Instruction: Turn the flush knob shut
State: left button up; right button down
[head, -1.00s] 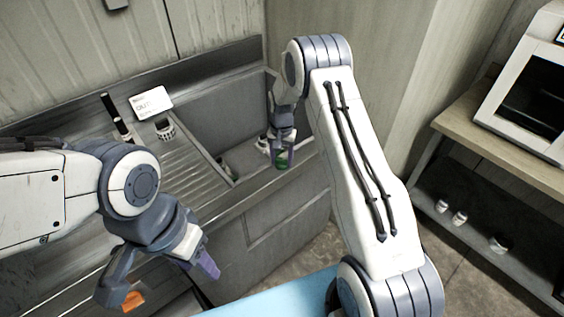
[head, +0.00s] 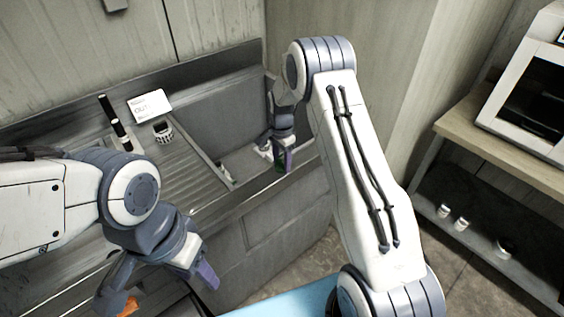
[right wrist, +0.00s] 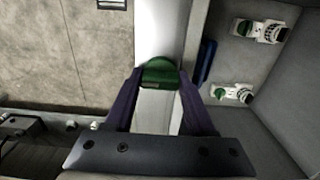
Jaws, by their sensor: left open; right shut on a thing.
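The green flush knob (right wrist: 160,74) sits between the two fingers of my right gripper (right wrist: 160,92) in the right wrist view, on a pale rail-like edge. My right gripper is shut on it. In the head view, my right gripper (head: 284,160) is at the front rim of the sink, and only a small dark green part of the knob (head: 281,167) shows beside the finger. My left gripper (head: 165,288) is open at the lower left, with its fingers spread apart, away from the knob.
Two white fittings with green knobs (right wrist: 236,94) (right wrist: 258,30) sit inside the grey basin. A white sign card (head: 149,105), a black-and-white stick (head: 113,120) and a ribbed ring (head: 162,131) are on the drainboard. A shelf (head: 500,125) stands at right.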

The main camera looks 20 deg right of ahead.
aim_at(281, 161)
dwell(0.4)
jog(key=shift+c, duration=1.2)
grip_release()
notch_tip(281, 161, up, 11)
jog(key=b, duration=0.2)
jog(key=shift+f, duration=0.2)
jog(key=shift+a, duration=0.1)
